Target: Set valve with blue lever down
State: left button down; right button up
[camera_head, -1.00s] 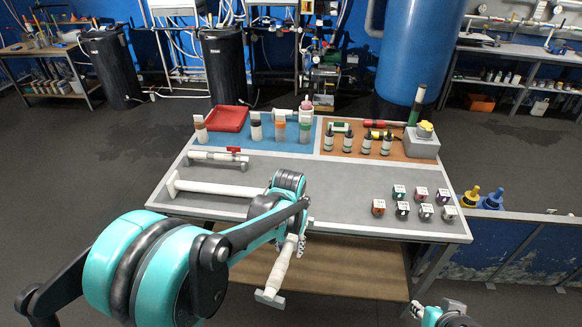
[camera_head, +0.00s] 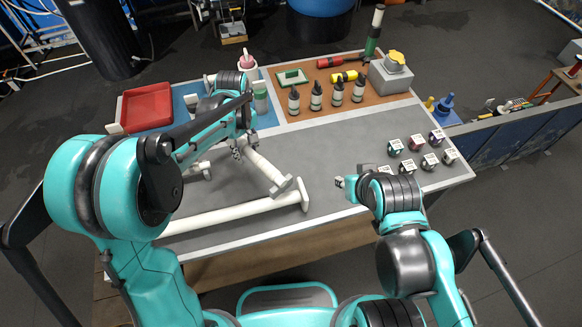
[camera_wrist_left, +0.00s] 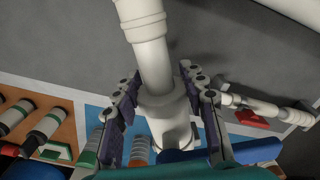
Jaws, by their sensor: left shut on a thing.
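My left gripper (camera_head: 240,148) is shut on a white pipe-like valve (camera_head: 266,172), also in the left wrist view (camera_wrist_left: 150,62). The valve slants over the grey table area, its flanged end toward the front right. I cannot tell whether it touches the table. A dark blue part (camera_wrist_left: 172,155) shows beside the held piece at the bottom of the wrist view; I cannot tell if it is the blue lever. My right gripper (camera_head: 342,183) is over the table's front right; its finger state is unclear.
A long white pipe (camera_head: 235,215) lies along the table front. A second valve with a red lever (camera_wrist_left: 250,118) lies nearby. Several small cubes (camera_head: 430,162) stand at right, several dark bottles (camera_head: 316,95) and a red tray (camera_head: 148,107) behind. Bare grey surface (camera_head: 340,150) lies between.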

pick_arm(q)
jog(key=w+d+r+n+p, duration=0.1)
jog(key=w+d+n, duration=0.1)
jog(key=d+n, duration=0.55)
jog(key=w+d+r+n+p, duration=0.15)
jog(key=d+n, duration=0.35)
jog(key=d, duration=0.5)
jog(key=a+f+b, duration=0.1)
jog(key=a+f, duration=0.1)
jog(key=a, duration=0.1)
jog(key=w+a+f+b, duration=0.1)
jog(key=a+f, duration=0.2)
jog(key=a, duration=0.1)
jog(key=a+f, duration=0.3)
jog(key=shift+w+a+b, duration=0.4)
jog(key=shift+f+b, duration=0.65)
jog(key=shift+f, duration=1.35)
jog(key=c, duration=0.9)
grip_release()
jog(key=shift+f, duration=0.1)
